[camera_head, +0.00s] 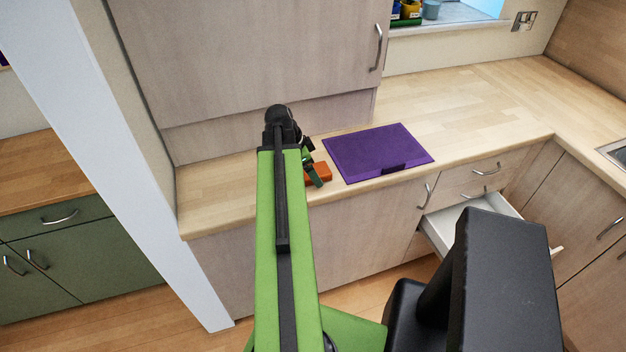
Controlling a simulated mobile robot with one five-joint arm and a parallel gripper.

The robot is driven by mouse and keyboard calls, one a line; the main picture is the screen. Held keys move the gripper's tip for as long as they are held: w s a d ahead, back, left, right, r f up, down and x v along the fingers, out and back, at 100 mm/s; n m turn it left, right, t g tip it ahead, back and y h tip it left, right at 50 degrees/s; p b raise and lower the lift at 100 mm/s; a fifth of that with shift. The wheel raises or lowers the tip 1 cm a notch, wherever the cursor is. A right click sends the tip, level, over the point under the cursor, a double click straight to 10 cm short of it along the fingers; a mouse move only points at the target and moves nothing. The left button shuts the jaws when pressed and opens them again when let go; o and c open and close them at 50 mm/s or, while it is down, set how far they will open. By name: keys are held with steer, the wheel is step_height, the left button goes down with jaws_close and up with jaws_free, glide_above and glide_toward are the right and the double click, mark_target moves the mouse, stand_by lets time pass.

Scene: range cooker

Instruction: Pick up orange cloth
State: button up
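The orange cloth (321,172) lies on the wooden worktop near its front edge, just left of a purple mat. It looks like a small folded block, and part of it is hidden behind my gripper. My gripper (314,177) is at the end of my green arm, over the left side of the cloth. I cannot tell whether it touches the cloth. The fingers are small and partly hidden by my arm, so I cannot tell whether they are open or shut.
The purple mat (372,153) lies flat close to the right of the cloth. An open white drawer (447,232) sticks out below the worktop (475,107) at the right. A tall cabinet (250,62) rises behind my gripper. The worktop right of the mat is clear.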

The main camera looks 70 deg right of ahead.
steer(key=shift+r, duration=0.1)
steer(key=c, duration=1.5)
steer(key=shift+o, duration=0.2)
steer(key=shift+r+p, duration=0.6)
steer(key=shift+p, duration=0.05)
step_height(320, 180, up, 4)
steer(key=p, duration=0.4)
steer(key=s+r+p, duration=0.5)
steer(key=s, duration=0.6)
steer(key=shift+s+a+r+p, duration=0.15)
steer(key=shift+s+r+p, duration=0.1)
steer(key=shift+r+p, duration=0.15)
